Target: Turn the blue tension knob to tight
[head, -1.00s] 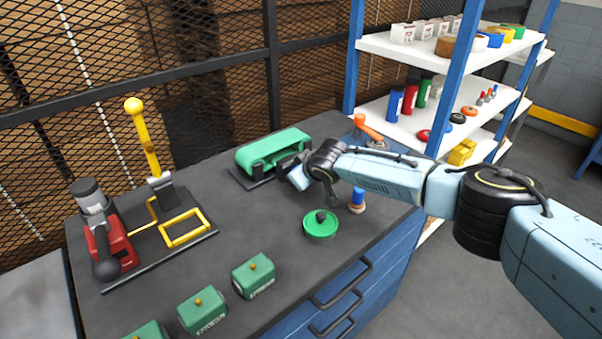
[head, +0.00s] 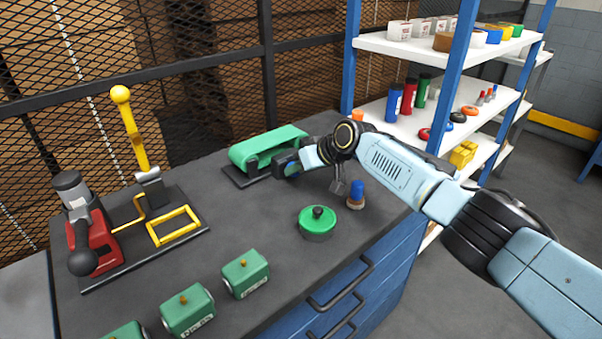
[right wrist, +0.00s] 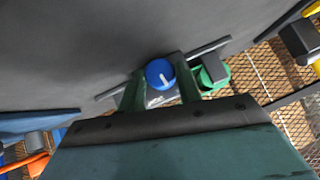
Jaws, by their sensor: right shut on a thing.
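The blue tension knob (right wrist: 160,74) has a white pointer line on its face and sits at the end of the green belt unit (head: 268,146) on the dark bench. In the right wrist view the two fingers of my right gripper (right wrist: 161,88) lie on either side of the knob, shut on it. In the head view my right gripper (head: 289,167) is at the unit's right end, and only a bit of blue shows of the knob (head: 292,169). I see no tight or loose marking. My left gripper is in neither view.
A green round lid with a black knob (head: 317,222) and a blue-topped stamp-like piece (head: 356,195) stand below my right forearm. Several green boxes (head: 245,274) line the front edge. Shelves (head: 400,124) stand behind right.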

